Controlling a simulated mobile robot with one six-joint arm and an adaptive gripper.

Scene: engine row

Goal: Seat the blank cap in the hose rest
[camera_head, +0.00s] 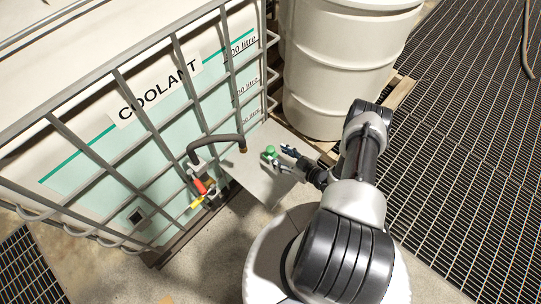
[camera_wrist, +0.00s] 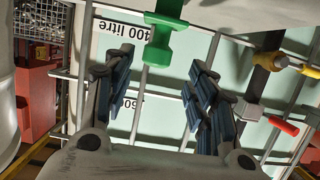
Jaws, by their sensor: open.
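A green cap (camera_head: 270,151), which I take for the blank cap, is at the light plate (camera_head: 262,178) beside the coolant tank. In the wrist view the green cap (camera_wrist: 160,45) is spool-shaped and lies just beyond my fingertips, roughly between them. My gripper (camera_head: 281,158) is open and empty, right beside the cap; its spread fingers also show in the wrist view (camera_wrist: 161,65). I see no clear gap or contact between fingers and cap. A dark hose (camera_head: 217,138) arches from the tank valve to a brass-coloured end (camera_head: 243,149) at the plate. I cannot make out the hose rest clearly.
The caged coolant tank (camera_head: 150,130) fills the left. Its valve has a red handle (camera_head: 200,186) and a yellow part (camera_head: 197,202). A white drum (camera_head: 340,75) stands on a wooden pallet (camera_head: 401,91) behind my arm. Open grating (camera_head: 470,130) lies to the right.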

